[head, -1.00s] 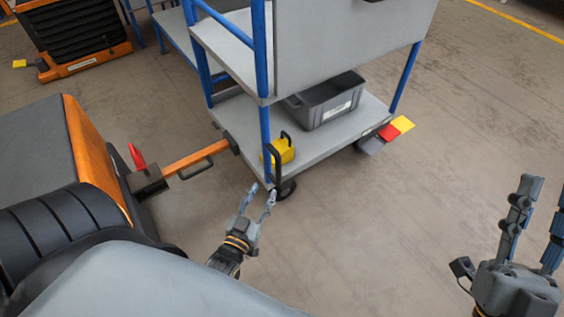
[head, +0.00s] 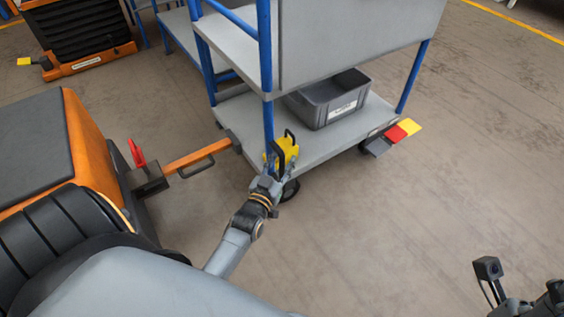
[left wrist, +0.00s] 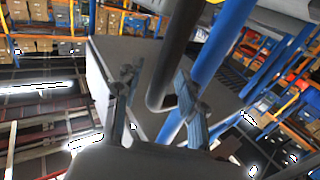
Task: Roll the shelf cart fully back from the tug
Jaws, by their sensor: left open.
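The shelf cart (head: 330,140) has grey decks and blue posts. Its orange drawbar (head: 195,156) reaches left to the dark hitch block (head: 148,181) of the orange and grey tug (head: 92,150). A red lever (head: 136,153) stands up at the hitch; whether it is latched I cannot tell. My left gripper (head: 268,174) is at the cart's near corner, by a black handle (head: 279,158). In the left wrist view, my left gripper's fingers (left wrist: 155,85) are apart, with the black handle (left wrist: 172,65) between them. My right gripper (head: 525,303) is cut off at the bottom right; its fingers are hidden.
A grey bin (head: 327,100) and a yellow item (head: 288,148) are on the cart's lower deck. Yellow, red and grey tabs (head: 391,136) stick out at its right end. Another orange and black machine (head: 78,35) stands behind left. The floor (head: 440,180) to the right is clear.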

